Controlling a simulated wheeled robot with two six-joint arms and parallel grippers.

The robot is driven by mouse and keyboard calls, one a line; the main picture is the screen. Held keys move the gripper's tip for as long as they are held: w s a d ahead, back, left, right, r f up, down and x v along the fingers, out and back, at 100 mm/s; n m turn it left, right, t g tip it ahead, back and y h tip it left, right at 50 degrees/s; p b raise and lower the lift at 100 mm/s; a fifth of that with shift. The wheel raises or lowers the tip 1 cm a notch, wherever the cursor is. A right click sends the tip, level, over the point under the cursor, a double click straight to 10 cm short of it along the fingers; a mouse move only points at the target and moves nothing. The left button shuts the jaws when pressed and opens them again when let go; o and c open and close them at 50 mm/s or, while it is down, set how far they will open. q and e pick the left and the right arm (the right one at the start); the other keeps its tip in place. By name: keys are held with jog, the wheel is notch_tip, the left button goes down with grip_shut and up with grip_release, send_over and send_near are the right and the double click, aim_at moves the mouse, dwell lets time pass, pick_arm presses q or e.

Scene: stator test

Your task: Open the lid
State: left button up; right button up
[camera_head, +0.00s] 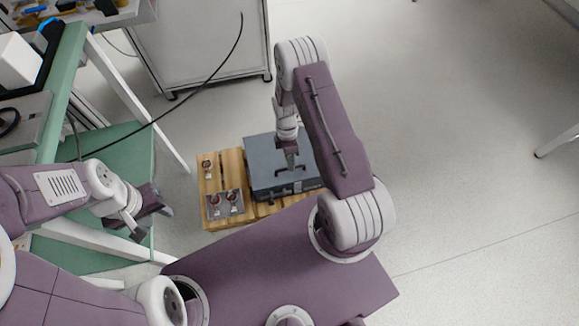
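A dark grey box with a lid (262,166) sits on a wooden stand (211,177). A dark handle (284,173) lies on the lid, and a latch-like grey part shows on its front side. The lid looks shut. My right gripper (291,163) points down over the lid, right at or just above the handle; its fingers are too small to tell whether they hold it. My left gripper (151,214) is to the left of the stand, apart from the box, with its fingers spread and nothing between them.
Round metal parts (231,198) sit on the left of the stand. A green-topped workbench (115,150) with white legs stands at the left, close to my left gripper. A black cable (200,88) runs past a white cabinet (200,45).

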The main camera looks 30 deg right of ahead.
jog(key=shift+s+f+b, duration=0.2)
jog(key=shift+f+b, duration=0.1)
jog(key=shift+f, duration=0.85)
grip_shut()
dwell(0.5)
